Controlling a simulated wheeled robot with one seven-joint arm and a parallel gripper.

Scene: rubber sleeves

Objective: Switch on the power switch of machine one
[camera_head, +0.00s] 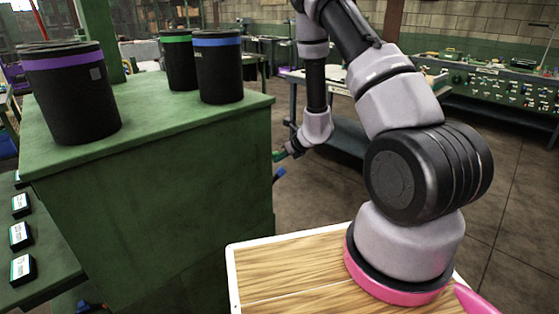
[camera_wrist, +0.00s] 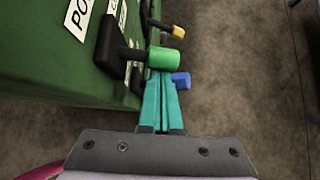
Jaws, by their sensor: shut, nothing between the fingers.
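The green machine (camera_head: 150,190) is a tall box left of my arm in the head view; its side fills the left of the wrist view (camera_wrist: 40,60). A black lever with a green knob (camera_wrist: 165,58) sticks out from that side, near a white label (camera_wrist: 80,18) reading "PO", the rest cut off. My gripper (camera_wrist: 161,76) has teal fingers pressed together with nothing between them. Their tips are right at the green knob and partly hidden by it; I cannot tell if they touch. In the head view my gripper (camera_head: 284,153) is small beside the machine's right edge.
A yellow knob (camera_wrist: 178,32) and a blue knob (camera_wrist: 181,79) stick out close by. Black canisters with purple (camera_head: 72,95), green (camera_head: 178,62) and blue (camera_head: 218,68) bands stand on the machine. Open floor (camera_wrist: 250,80) lies to the right.

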